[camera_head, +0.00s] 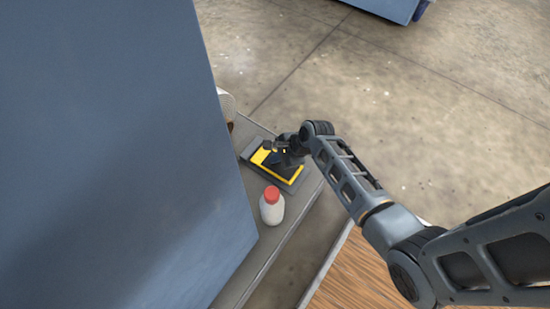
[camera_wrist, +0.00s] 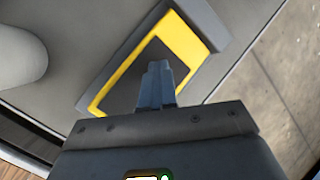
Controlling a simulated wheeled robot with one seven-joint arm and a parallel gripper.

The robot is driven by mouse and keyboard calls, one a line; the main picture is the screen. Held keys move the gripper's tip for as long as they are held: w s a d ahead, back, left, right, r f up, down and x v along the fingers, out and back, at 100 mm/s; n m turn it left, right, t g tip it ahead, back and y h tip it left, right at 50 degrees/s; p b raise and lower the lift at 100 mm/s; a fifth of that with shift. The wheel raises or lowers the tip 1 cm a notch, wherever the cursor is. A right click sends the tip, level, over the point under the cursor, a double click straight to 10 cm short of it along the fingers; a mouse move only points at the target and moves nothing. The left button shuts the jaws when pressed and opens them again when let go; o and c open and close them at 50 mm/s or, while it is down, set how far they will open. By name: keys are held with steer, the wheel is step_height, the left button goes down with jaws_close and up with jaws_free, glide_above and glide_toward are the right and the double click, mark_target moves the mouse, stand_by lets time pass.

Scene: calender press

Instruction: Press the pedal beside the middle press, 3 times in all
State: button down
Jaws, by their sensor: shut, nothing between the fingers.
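The pedal (camera_head: 262,157) has a yellow border around a dark plate and sits in a dark grey base on a low grey ledge. It also shows in the wrist view (camera_wrist: 184,38), its yellow frame around a dark middle. My gripper (camera_head: 279,158) is over the pedal, with its fingers together and nothing between them. In the wrist view the fingertips (camera_wrist: 157,68) lie over the dark middle of the pedal. I cannot tell whether they touch it. The large blue-grey panel (camera_head: 95,150) at the left stands beside the pedal and may be part of a press.
A white bottle with a red cap (camera_head: 271,206) stands on the grey ledge (camera_head: 262,252), close to the pedal. A wooden surface (camera_head: 365,275) lies at the lower right. The concrete floor (camera_head: 420,110) beyond is open. A pale round object (camera_head: 227,105) shows partly behind the panel.

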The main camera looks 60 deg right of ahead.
steer(key=shift+w+r+p, duration=0.25)
steer(key=shift+r+p, duration=0.55)
steer(key=shift+p, duration=0.2)
steer(key=shift+w+r+p, duration=0.2)
steer(key=shift+r+p, duration=0.6)
steer(key=shift+p, duration=0.15)
steer(key=shift+r, duration=0.1)
steer(key=r+p, duration=0.1)
steer(key=w+r+p, duration=0.1)
steer(key=r+p, duration=0.2)
steer(key=p, duration=0.1)
steer(key=shift+w+r, duration=0.25)
steer(key=shift+r, duration=0.05)
steer(key=shift+w, duration=0.1)
stand_by(1.6)
